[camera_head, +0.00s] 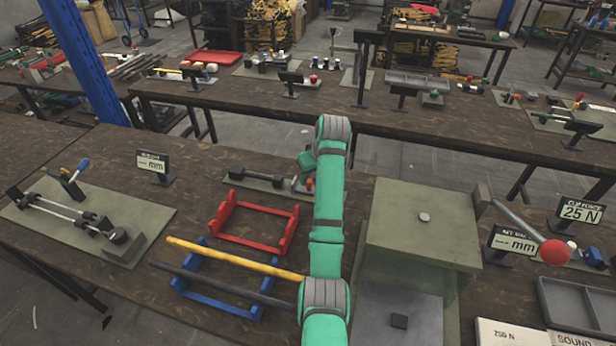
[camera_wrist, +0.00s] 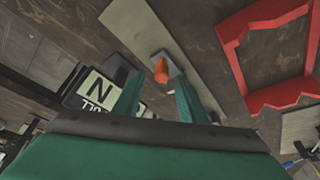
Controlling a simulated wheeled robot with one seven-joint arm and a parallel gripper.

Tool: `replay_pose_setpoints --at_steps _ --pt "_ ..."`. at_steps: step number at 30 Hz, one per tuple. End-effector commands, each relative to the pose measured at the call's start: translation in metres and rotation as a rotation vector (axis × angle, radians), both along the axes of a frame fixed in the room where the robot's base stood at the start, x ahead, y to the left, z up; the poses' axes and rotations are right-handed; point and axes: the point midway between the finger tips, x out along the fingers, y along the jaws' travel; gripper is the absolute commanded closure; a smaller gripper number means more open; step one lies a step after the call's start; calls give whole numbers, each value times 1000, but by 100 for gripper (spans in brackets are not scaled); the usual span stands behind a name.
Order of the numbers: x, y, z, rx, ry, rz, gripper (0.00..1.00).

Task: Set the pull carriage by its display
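My green gripper (camera_wrist: 157,88) is open in the wrist view, its two fingers apart. An orange knob (camera_wrist: 161,70) on a small grey block shows between and beyond the fingertips, with no visible grip on it. The block sits on a long grey-green plate (camera_wrist: 140,28). In the head view the plate (camera_head: 236,181) bears a dark bar (camera_head: 257,180), and the orange-red knob (camera_head: 310,184) shows beside my arm. My gripper (camera_head: 304,162) is partly hidden there. Which part is the pull carriage is unclear.
A red frame (camera_head: 255,241) and a blue rack (camera_head: 207,298) with two bars stand left of my arm. A two-rod rig (camera_head: 70,215) with a "mm" display (camera_head: 153,162) is farther left. A large grey-green press (camera_head: 425,240) stands at right, with a red-balled lever (camera_head: 555,252).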

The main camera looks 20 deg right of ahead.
Motion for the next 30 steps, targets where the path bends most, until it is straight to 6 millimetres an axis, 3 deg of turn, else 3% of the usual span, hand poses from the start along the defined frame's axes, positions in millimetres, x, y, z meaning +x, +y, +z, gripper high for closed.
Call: replay_pose_setpoints --at_steps 6,16,21,30 --pt "4 7 -17 0 0 8 62" --pt "7 16 -19 0 -1 18 62" --pt "6 12 -19 1 0 13 100" --pt "4 8 -20 2 4 6 100"
